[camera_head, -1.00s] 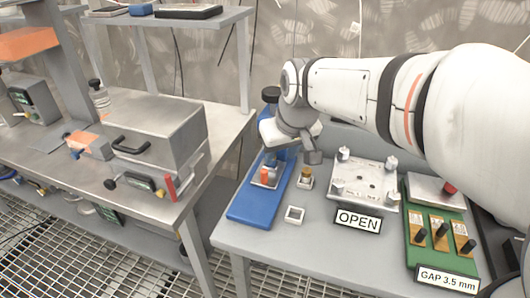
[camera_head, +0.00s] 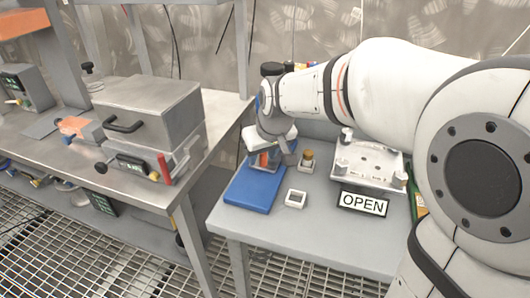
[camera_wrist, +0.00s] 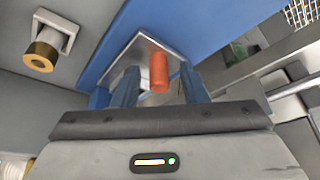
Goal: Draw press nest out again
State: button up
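The press has a blue base (camera_head: 250,190) on the grey bench, with its upper part largely hidden behind my wrist. Its nest is a metal plate (camera_wrist: 130,58) with an upright orange-red peg (camera_wrist: 159,75), seen in the wrist view. My gripper (camera_wrist: 160,80) has its two blue fingers apart, one on each side of the peg. A gap shows between the left finger and the peg; the right finger is closer, and I cannot tell whether it touches. In the head view my gripper (camera_head: 268,158) is low over the blue base.
A brass-topped part in a white holder (camera_head: 306,161) stands close right of the press. A small white square cup (camera_head: 295,199) sits in front. A plate fixture (camera_head: 368,163) with an OPEN sign (camera_head: 363,203) is further right. A steel box (camera_head: 150,108) stands on the left bench.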

grip_shut()
dwell(0.4)
